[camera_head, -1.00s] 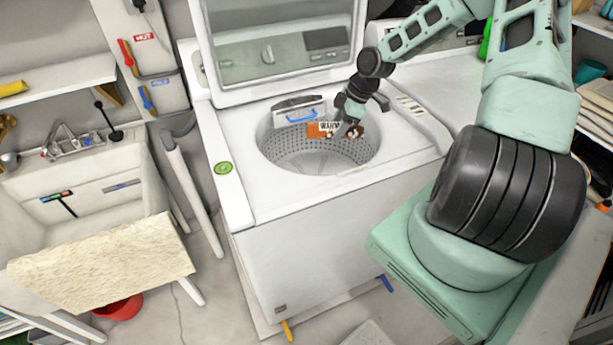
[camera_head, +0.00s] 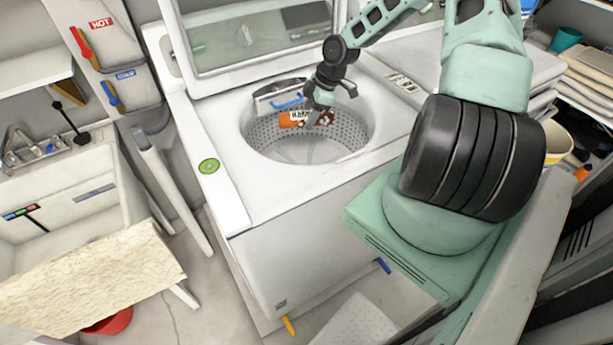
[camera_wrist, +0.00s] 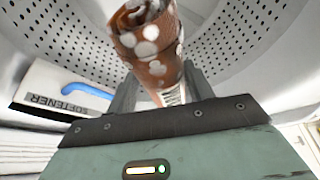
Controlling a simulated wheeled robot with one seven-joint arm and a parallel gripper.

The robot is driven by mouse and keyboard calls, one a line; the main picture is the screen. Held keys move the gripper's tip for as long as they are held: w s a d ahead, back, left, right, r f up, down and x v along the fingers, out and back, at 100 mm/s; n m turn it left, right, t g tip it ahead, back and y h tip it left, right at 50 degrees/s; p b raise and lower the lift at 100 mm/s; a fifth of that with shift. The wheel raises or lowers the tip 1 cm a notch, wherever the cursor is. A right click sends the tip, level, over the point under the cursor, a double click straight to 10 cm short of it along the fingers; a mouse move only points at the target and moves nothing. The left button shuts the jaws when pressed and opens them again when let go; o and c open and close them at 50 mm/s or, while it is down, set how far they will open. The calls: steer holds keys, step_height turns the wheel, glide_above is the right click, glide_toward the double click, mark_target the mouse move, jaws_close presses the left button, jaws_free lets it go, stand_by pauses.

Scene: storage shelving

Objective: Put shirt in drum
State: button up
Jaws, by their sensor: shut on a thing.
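The shirt is a rolled brown bundle with white spots. It shows small in the head view (camera_head: 325,117) and large in the wrist view (camera_wrist: 150,45). My gripper (camera_head: 319,103) is shut on it and holds it inside the opening of the washer drum (camera_head: 310,152), near its back wall. The drum is a perforated grey tub with its lid up, and its wall also shows around the shirt in the wrist view (camera_wrist: 230,45). I cannot tell whether the shirt touches the drum.
The raised lid (camera_head: 262,40) stands behind the opening. A softener dispenser (camera_wrist: 60,98) with a blue handle sits at the drum's back rim. An orange warning label (camera_head: 291,118) is beside the shirt. A sink (camera_head: 60,195) is on the left, and laundry shelving on the right.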

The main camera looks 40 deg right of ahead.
step_height(320, 180, down, 18)
steer(key=shift+f+b, duration=0.1)
steer(key=shift+b, duration=0.65)
steer(key=shift+f+b, duration=0.55)
steer(key=shift+b, duration=0.05)
steer(key=shift+f, duration=0.15)
steer(key=o, duration=1.1)
steer(key=shift+o, duration=0.2)
